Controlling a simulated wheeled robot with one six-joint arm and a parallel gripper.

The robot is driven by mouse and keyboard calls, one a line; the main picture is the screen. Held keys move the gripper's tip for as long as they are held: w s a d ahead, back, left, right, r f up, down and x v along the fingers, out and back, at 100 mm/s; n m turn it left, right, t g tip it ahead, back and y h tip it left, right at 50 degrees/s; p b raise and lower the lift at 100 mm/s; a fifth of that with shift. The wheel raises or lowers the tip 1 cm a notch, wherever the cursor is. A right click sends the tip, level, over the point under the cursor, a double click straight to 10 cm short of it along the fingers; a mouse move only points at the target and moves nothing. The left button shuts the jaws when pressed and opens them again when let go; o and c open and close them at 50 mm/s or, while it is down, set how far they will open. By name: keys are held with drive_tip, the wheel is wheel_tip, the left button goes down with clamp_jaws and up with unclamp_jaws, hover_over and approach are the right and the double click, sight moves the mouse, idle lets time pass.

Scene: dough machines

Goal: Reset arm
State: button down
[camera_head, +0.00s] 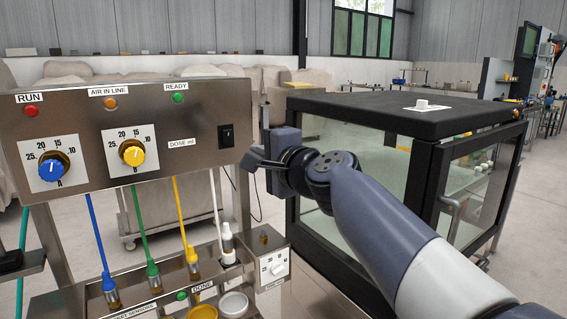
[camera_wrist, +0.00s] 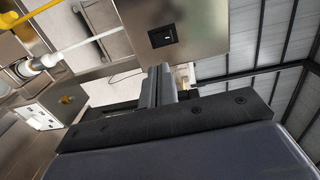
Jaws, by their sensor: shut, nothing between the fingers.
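My gripper (camera_head: 250,160) is in front of the right end of the steel control panel (camera_head: 75,125) in the head view, close to the black rocker switch (camera_head: 226,136). My arm reaches in from the lower right. In the wrist view my gripper (camera_wrist: 157,82) has its fingers together, with nothing seen between them. The switch (camera_wrist: 165,36) shows beyond the fingertips there, and the fingers look apart from it. How far they are from the panel face I cannot tell.
A black-framed glass cabinet (camera_head: 405,120) stands right behind my arm. Open floor (camera_head: 535,215) lies at the far right.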

drive_tip(key=p, duration=0.1)
approach(227, 137)
drive_tip(key=x, duration=0.2)
drive_tip(key=p, duration=0.3)
drive_tip(key=shift+d, duration=0.1)
drive_tip(key=p, duration=0.4)
drive_tip(key=g+h+p, duration=0.1)
drive_tip(key=p, duration=0.3)
drive_tip(key=shift+w+a+r+g, duration=0.3)
drive_tip(key=shift+w, duration=0.1)
